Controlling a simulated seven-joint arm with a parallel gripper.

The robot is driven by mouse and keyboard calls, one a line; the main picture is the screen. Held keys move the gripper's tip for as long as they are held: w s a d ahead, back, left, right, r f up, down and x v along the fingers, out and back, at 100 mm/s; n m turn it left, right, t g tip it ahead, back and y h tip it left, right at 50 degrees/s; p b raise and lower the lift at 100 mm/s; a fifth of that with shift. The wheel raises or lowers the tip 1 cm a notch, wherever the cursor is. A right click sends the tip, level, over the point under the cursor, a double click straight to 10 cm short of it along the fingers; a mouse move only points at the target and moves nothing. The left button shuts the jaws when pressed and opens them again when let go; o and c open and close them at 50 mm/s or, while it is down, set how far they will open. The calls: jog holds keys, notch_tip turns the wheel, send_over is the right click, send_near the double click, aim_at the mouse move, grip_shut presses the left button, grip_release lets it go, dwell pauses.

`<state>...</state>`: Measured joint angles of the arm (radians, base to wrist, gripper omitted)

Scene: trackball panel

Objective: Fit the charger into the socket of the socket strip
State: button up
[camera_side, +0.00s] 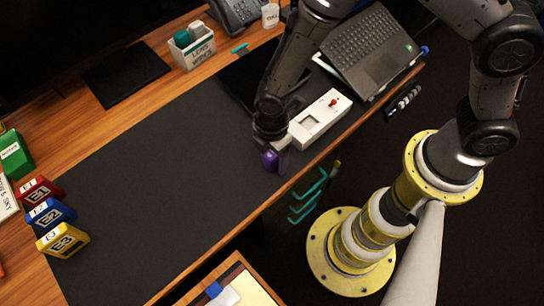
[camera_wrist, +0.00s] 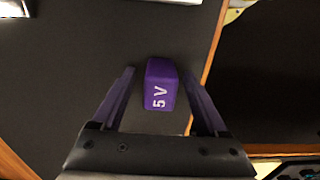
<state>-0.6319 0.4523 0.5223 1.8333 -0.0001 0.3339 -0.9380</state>
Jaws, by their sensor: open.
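The charger is a small purple block marked "5 V" (camera_wrist: 160,86), on the dark desk mat. It also shows in the side view (camera_side: 269,161), partly hidden by my gripper. My gripper (camera_wrist: 159,74) is open, with one finger on each side of the charger and a gap on both sides in the wrist view. In the side view my gripper (camera_side: 274,157) points down at the charger near the desk's front edge. The white socket strip (camera_side: 312,122), with a red switch and a darker recess, lies just right of my gripper.
An open laptop (camera_side: 370,50) stands beyond the strip. Red, blue and yellow labelled boxes (camera_side: 62,240) stand at the left. The mat's middle (camera_side: 150,180) is clear. An open drawer (camera_side: 235,283) is below.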

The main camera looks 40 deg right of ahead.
jog(key=shift+c, duration=0.3)
grip_shut()
dwell(0.3)
